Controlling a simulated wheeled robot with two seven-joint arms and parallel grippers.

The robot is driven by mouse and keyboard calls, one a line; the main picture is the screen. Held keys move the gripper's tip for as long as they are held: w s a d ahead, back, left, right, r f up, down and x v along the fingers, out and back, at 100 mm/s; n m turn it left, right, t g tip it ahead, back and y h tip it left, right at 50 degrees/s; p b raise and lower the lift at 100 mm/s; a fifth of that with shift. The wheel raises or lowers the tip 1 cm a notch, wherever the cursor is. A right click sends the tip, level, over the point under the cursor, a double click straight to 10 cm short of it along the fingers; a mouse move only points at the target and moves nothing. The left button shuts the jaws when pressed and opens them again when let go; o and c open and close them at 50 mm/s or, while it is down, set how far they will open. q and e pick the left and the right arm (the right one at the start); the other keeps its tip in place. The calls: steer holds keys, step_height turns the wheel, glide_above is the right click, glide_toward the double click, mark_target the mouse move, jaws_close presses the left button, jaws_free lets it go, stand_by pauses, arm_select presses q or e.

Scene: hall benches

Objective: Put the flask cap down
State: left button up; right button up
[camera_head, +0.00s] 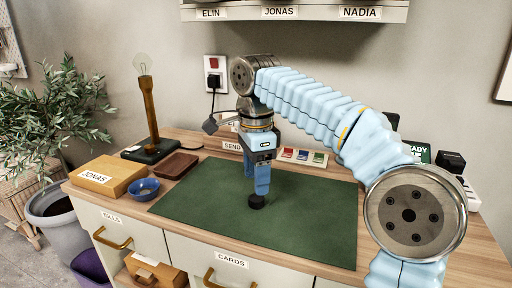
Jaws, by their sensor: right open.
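The flask cap (257,202) is a small black round piece on the green mat (310,220), near the mat's middle. My left gripper is not in view.
A blue bowl (144,189), a wooden box (108,177) labelled JONAS and a brown tray (176,165) stand left of the mat. A lamp (150,115) with a bare bulb stands behind them. Small coloured blocks (303,156) lie behind the mat. The mat's left part is clear.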

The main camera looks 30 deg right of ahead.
steer(key=shift+o, duration=0.3)
step_height(320, 180, up, 7)
steer(key=p, duration=0.2)
steer(key=shift+o, duration=0.4)
steer(key=shift+a+r, duration=0.15)
steer(key=shift+a, duration=0.2)
steer(key=n+h+b, duration=0.2)
steer(key=h+b, duration=0.1)
steer(key=h, duration=0.2)
glide_above(254, 198)
steer(key=a, duration=0.2)
step_height(254, 198, down, 7)
steer(key=shift+r, duration=0.1)
steer(key=shift+y, duration=0.3)
steer(key=x, duration=0.5)
steer(key=shift+s+f+b, duration=0.1)
steer(key=shift+f+b, duration=0.25)
steer(key=shift+f, duration=0.05)
steer(key=shift+c, duration=0.4)
steer(key=c, duration=1)
